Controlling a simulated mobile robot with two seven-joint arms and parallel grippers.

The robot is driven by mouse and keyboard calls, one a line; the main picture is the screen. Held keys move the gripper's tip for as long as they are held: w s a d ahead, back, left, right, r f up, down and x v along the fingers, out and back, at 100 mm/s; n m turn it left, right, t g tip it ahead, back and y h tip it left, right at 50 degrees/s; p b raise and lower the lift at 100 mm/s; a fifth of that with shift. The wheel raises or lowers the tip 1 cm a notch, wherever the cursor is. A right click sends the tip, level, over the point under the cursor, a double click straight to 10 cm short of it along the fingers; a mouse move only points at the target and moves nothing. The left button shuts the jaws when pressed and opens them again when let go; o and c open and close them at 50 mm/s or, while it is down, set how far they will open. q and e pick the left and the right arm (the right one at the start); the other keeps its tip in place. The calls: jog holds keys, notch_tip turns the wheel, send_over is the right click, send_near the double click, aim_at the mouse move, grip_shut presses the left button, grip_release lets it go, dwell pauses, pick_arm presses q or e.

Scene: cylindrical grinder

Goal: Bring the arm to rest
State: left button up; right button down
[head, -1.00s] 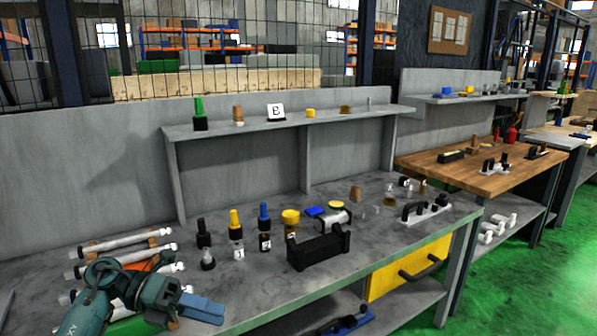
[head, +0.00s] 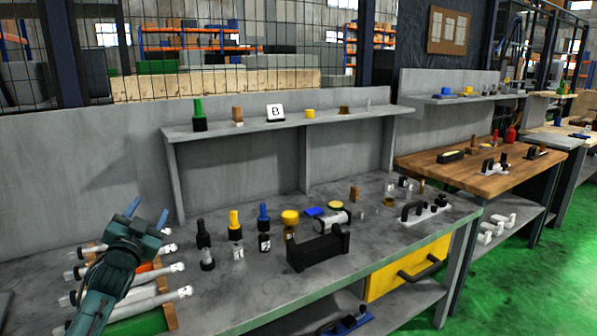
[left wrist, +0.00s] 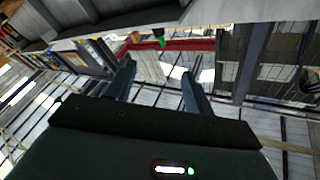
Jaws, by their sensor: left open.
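My left gripper (head: 148,211) is raised above the left end of the grey workbench (head: 225,292), with its blue fingers pointing up and away. In the left wrist view its two fingers (left wrist: 157,85) stand apart with nothing between them. Behind and below my left arm are several white cylindrical parts (head: 160,300) lying in a row on a rack with a green base (head: 150,323). My arm hides part of this row. My right gripper is in neither view.
Several small bottles, including a yellow-topped one (head: 235,230), stand right of the arm. A black holder (head: 318,251) is near the front edge. A raised shelf (head: 270,125) runs along the back panel. A wooden bench (head: 485,178) is farther right.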

pick_arm(q)
jog(key=s+d+f+n+g+h, duration=0.1)
jog(key=s+d+f+g, duration=0.2)
jog(key=f, duration=0.4)
jog(key=s+d+f+g, duration=0.1)
jog(key=s+d+f, duration=0.1)
jog(key=s+f, duration=0.4)
jog(key=s+d+f+n+g+h, duration=0.1)
jog(key=s+d+f+g, duration=0.15)
jog(key=f, duration=0.55)
jog(key=s+d+f+g, duration=0.1)
jog(key=s+d+f, duration=0.2)
jog(key=s, duration=0.6)
jog(key=s+d+f+g+h, duration=0.1)
jog(key=s+d+f, duration=0.3)
jog(key=s, duration=0.5)
jog(key=s+d+f+g+h, duration=0.1)
jog(key=s+d+f, duration=0.2)
jog(key=s, duration=0.7)
jog(key=d, duration=0.2)
jog(key=shift+d+f+n, duration=0.25)
jog(key=shift+d+n, duration=0.05)
jog(key=shift+n, duration=0.1)
